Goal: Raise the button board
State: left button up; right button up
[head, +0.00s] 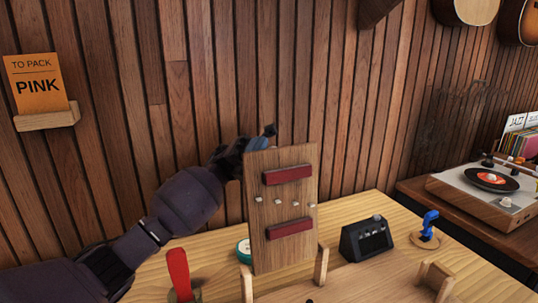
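The button board (282,250) is a flat wooden panel with two dark red bars and a row of small pale buttons. It stands nearly upright above the light wooden table, its lower edge by a wooden holder with upright posts (321,265). My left gripper (248,152) is at the board's upper left corner, partly behind it. A small blue piece (262,139) shows there, and I cannot tell what it belongs to. The board hides part of the fingers, so their grip is unclear. My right gripper is not in view.
On the table (370,212) are a red-handled tool (179,272), a green round item (244,249), a black box (366,240) and a blue clamp-like piece (429,225). A record player (490,190) stands at right. A "TO PACK PINK" card (40,85) is on the wall.

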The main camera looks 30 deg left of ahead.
pick_arm(q)
jog(key=shift+o, duration=0.5)
jog(key=shift+r, duration=0.1)
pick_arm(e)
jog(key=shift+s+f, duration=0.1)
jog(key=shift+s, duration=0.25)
pick_arm(q)
jog(key=r+p, duration=0.1)
jog(key=r, duration=0.9)
jog(key=shift+s+r, duration=0.1)
jog(key=shift+s, duration=0.1)
notch_tip(320, 180, up, 10)
jog(key=p, duration=0.1)
jog(key=shift+w, duration=0.2)
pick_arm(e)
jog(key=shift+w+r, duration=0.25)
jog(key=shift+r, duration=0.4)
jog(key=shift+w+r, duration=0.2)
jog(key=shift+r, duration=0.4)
pick_arm(q)
jog(key=shift+f, duration=0.25)
